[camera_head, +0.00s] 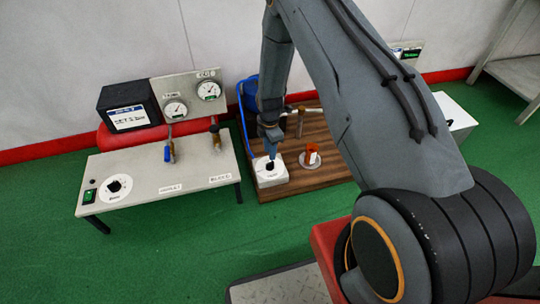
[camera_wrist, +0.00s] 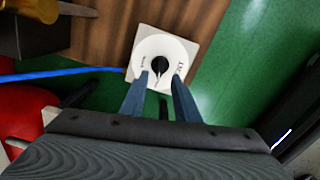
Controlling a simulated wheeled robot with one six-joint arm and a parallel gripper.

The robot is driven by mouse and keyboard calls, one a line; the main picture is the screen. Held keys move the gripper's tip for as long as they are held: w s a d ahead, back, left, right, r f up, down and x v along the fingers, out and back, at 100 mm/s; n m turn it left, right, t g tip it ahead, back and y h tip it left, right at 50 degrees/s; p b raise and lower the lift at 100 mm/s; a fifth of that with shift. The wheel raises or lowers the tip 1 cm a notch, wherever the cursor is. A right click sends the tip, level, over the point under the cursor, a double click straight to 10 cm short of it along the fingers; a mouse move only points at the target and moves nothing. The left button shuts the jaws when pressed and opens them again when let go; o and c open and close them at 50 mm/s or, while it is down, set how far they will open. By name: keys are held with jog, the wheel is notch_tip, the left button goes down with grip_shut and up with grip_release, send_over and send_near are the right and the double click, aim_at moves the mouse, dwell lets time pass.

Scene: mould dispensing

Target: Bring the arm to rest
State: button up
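My gripper (camera_wrist: 157,90) points down over a white square box with a round white dial and a black knob (camera_wrist: 159,65). In the wrist view its two blue-grey fingers stand apart, one on each side of the dial's near part, with nothing seen between them. In the head view my gripper (camera_head: 273,145) is just above the white dial box (camera_head: 270,178) at the left edge of the wooden board. I cannot tell whether the fingertips touch the knob. My arm reaches across the right of the head view and hides part of the board.
A grey panel table (camera_head: 150,195) with a dial, a green switch, gauges and valves stands left. A black box (camera_head: 128,105) is behind it. The wooden board (camera_head: 300,185) carries a small orange-and-white item (camera_head: 312,154) on a round plate. A blue hose (camera_wrist: 50,75) runs nearby. Green floor is open in front.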

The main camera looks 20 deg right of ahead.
jog(key=shift+r, duration=0.65)
jog(key=s+a+r+m, duration=0.3)
jog(key=s+a+r, duration=0.3)
jog(key=a+r, duration=0.45)
jog(key=s+a+r+m, duration=0.3)
jog(key=s+a+r, duration=0.35)
jog(key=r, duration=0.75)
jog(key=s+a+r+m, duration=0.2)
jog(key=s+r+m, duration=0.3)
jog(key=s, duration=0.7)
jog(key=s+a+r+m, duration=0.2)
jog(key=s+r, duration=0.5)
jog(key=s, duration=0.4)
jog(key=d+r+m+p, duration=0.3)
jog(key=d+r+p, duration=0.7)
jog(key=r+p, duration=0.4)
jog(key=d+r+m+p, duration=0.4)
jog(key=d+r+p, duration=0.6)
jog(key=r+p, duration=0.3)
jog(key=shift+s+d+r+p, duration=0.2)
jog(key=shift+d+r+p, duration=0.2)
jog(key=shift+p, duration=0.35)
